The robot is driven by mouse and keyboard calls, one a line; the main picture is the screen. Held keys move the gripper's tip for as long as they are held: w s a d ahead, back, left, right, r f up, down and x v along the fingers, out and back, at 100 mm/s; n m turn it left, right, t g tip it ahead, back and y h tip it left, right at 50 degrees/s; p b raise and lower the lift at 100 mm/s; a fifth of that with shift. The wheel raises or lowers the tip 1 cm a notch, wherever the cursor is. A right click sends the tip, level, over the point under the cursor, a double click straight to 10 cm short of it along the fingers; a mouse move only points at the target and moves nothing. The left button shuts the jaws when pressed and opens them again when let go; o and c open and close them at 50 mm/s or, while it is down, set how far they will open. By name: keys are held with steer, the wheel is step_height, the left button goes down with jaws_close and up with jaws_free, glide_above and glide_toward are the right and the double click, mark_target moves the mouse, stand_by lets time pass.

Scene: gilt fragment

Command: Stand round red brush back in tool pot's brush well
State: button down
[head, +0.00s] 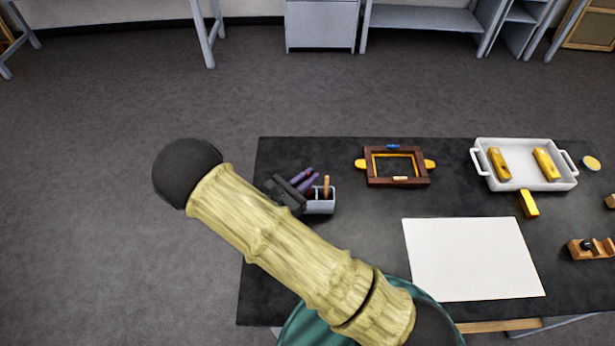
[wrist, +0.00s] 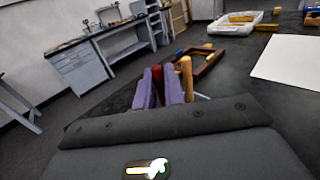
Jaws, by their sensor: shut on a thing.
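My gripper (head: 306,181) has purple fingers and is at the left part of the dark table, at the tool pot. In the wrist view my gripper (wrist: 160,78) is shut on the round red brush (wrist: 157,73), whose dark red part shows between the fingers. The light grey tool pot (head: 321,207) stands right beside and below the fingers in the head view. A tool with an orange-tan handle (head: 326,184) stands upright in the pot; its handle (wrist: 186,72) is just right of the fingers in the wrist view. The brush's lower end and the brush well are hidden.
A brown frame with yellow tabs (head: 368,168) lies right of the pot. A white tray (head: 522,184) holds yellow blocks, with another yellow block (head: 528,204) in front. A white sheet (head: 471,260) lies at the front. A wooden plane (head: 590,249) is at the right.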

steer(key=shift+f, duration=0.2)
steer(key=c, duration=1.5)
jaws_free()
steer(key=shift+r, duration=0.2)
steer(key=b+v, duration=0.4)
steer(key=v, duration=0.8)
